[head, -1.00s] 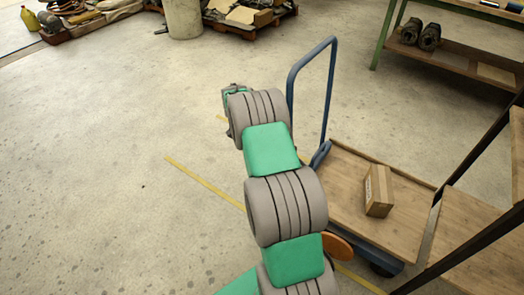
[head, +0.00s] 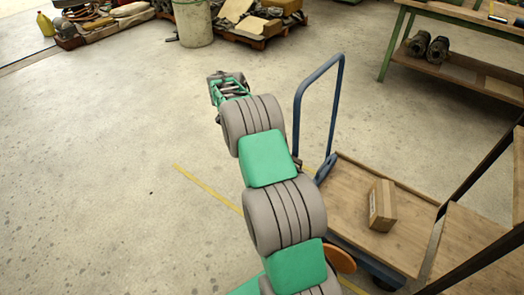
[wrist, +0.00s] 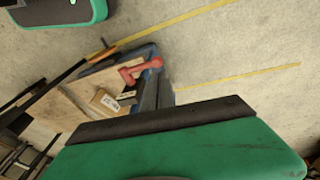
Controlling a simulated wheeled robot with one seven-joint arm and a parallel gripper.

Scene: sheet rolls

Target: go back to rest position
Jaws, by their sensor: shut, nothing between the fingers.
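My gripper (head: 229,86) is at the far end of my raised grey and green arm in the head view. It is shut and empty, held over open floor to the left of the blue trolley handle. Its fingertips are small and hard to make out there. In the wrist view, a large green part of my own with a dark edge fills the bottom, and another green part of mine shows at the top left.
A trolley (head: 350,215) with a blue handle (head: 335,100) stands close right of my arm, carrying a cardboard box (head: 382,205). A red object (wrist: 138,70) shows by the trolley in the wrist view. A workbench (head: 465,70) stands back right. Floor to the left is clear.

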